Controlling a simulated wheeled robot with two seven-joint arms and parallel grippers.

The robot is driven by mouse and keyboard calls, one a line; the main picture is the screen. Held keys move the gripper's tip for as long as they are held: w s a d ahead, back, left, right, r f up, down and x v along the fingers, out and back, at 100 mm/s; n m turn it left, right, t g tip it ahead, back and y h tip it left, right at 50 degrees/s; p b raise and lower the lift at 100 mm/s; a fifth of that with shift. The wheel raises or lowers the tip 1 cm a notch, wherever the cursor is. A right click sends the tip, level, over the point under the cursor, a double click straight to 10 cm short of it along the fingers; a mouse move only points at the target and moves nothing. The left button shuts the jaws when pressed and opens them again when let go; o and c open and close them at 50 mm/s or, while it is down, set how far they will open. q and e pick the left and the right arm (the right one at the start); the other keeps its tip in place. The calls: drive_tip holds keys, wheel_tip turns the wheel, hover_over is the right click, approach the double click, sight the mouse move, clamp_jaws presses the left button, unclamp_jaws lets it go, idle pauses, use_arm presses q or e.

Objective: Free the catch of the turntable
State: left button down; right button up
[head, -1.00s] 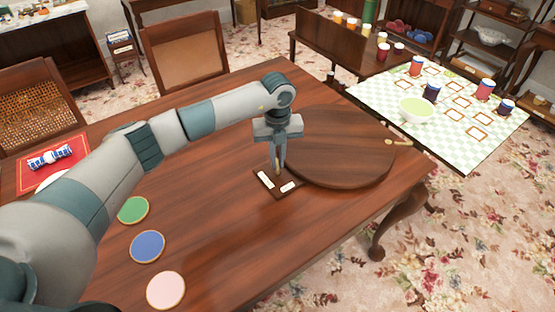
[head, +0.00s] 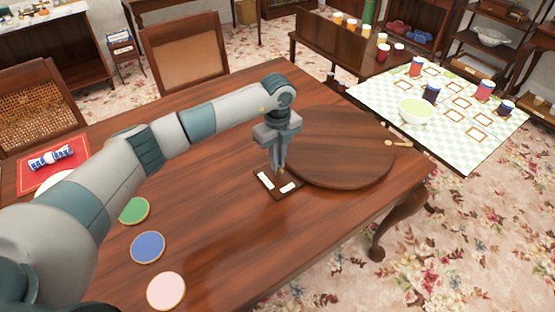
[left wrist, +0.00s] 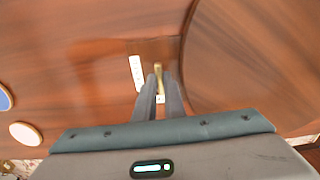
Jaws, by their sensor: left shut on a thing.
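The turntable (head: 340,150) is a round dark wooden disc on the table; part of it shows at the right of the left wrist view (left wrist: 250,60). Beside its near left edge is a small dark base plate (head: 277,187) with two white labels. The catch, a narrow brass lever (left wrist: 158,76), stands at this plate. My left gripper (head: 278,168) points down over the plate and is shut on the lever, with a finger on each side of it (left wrist: 160,88). The fingers hide most of the lever in the head view. My right gripper is not in view.
Green (head: 133,210), blue (head: 147,247) and pink (head: 166,291) discs lie on the wooden table (head: 230,240) at the left. A small pale-tipped piece (head: 389,142) shows at the turntable's right edge. A checked table (head: 460,150) with jars and a bowl stands beyond. The front of the table is clear.

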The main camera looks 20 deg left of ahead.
use_arm(q)
drive_tip(key=c, duration=1.8)
unclamp_jaws()
drive_tip(key=shift+c, duration=0.2)
drive_tip(key=shift+r, duration=0.2)
